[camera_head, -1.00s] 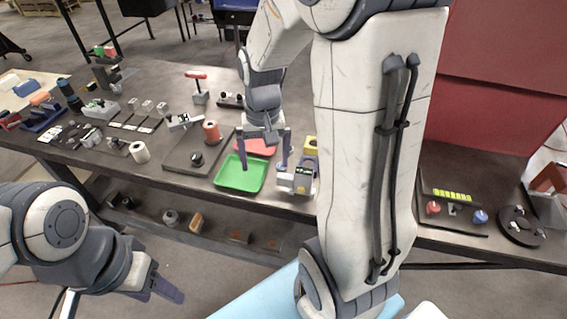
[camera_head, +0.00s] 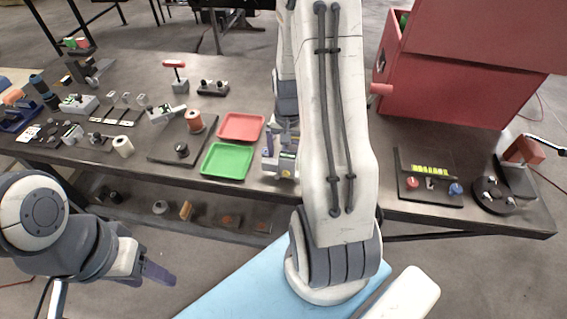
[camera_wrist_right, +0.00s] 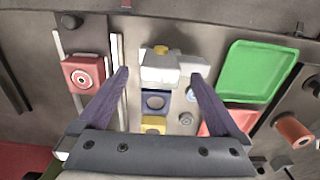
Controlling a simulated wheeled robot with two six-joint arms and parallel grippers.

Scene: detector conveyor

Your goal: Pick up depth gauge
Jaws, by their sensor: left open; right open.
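A small white-and-grey instrument (camera_head: 284,168) with a dark display stands right of the green tray in the head view, partly behind my right arm. It seems to be the depth gauge, but I cannot be sure. In the right wrist view, a white device with a yellow top (camera_wrist_right: 160,70) lies ahead between the fingertips; it may be the same one. My left gripper (camera_head: 158,273) is open, low in front of the table, away from everything.
The green tray (camera_head: 228,161) and red tray (camera_head: 241,127) lie beside the instrument. Blue (camera_wrist_right: 155,102) and yellow (camera_wrist_right: 154,124) blocks sit nearer the right gripper. An orange spool (camera_head: 195,121) stands left. Similar grey devices crowd the table's left. A red cabinet (camera_head: 450,85) stands at right.

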